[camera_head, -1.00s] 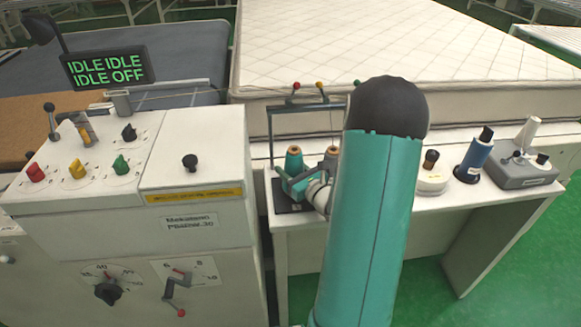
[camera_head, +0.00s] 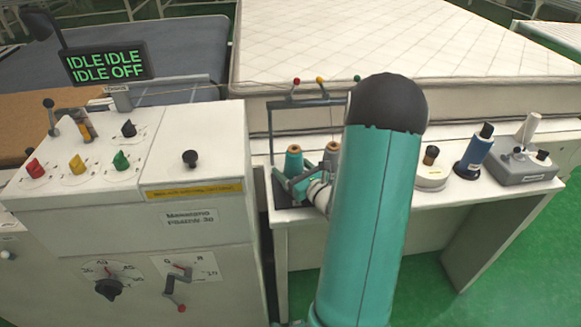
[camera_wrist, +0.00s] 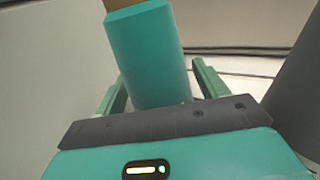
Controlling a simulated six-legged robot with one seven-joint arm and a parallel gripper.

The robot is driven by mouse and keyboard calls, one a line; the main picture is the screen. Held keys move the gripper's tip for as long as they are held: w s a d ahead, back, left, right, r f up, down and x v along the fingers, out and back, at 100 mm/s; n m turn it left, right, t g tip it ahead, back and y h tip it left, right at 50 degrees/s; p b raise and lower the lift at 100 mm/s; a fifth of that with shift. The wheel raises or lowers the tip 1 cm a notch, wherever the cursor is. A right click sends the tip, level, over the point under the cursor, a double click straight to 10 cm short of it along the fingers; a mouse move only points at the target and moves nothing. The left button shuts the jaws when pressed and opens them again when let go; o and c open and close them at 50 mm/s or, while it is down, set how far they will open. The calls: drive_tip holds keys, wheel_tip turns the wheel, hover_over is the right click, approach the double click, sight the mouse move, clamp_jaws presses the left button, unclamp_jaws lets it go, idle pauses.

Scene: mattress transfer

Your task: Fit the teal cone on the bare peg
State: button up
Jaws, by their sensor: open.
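The teal cone (camera_head: 293,161) stands upright at the left of a thread stand, with a brown top. In the wrist view the teal cone (camera_wrist: 148,55) fills the space between the two green fingers of my gripper (camera_wrist: 157,88). The fingers are spread apart, one on each side of the cone, with a visible gap on the right. In the head view my gripper (camera_head: 293,186) is low at the cone's front, beside the stand's base. My arm hides part of the stand, and I cannot make out a bare peg.
A grey cone (camera_head: 332,155) stands close right of the teal one; it looms in the wrist view (camera_wrist: 297,95). The stand's dark frame (camera_head: 271,135) rises around them. Right of my arm are a white holder (camera_head: 431,178), a blue cone (camera_head: 476,152) and a grey unit (camera_head: 522,172).

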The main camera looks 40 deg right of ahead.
drive_tip(key=s, duration=0.9)
drive_tip(key=s+a, duration=0.1)
drive_tip(key=s, duration=0.3)
drive_tip(key=shift+s, duration=0.15)
drive_tip(key=shift+s, duration=0.1)
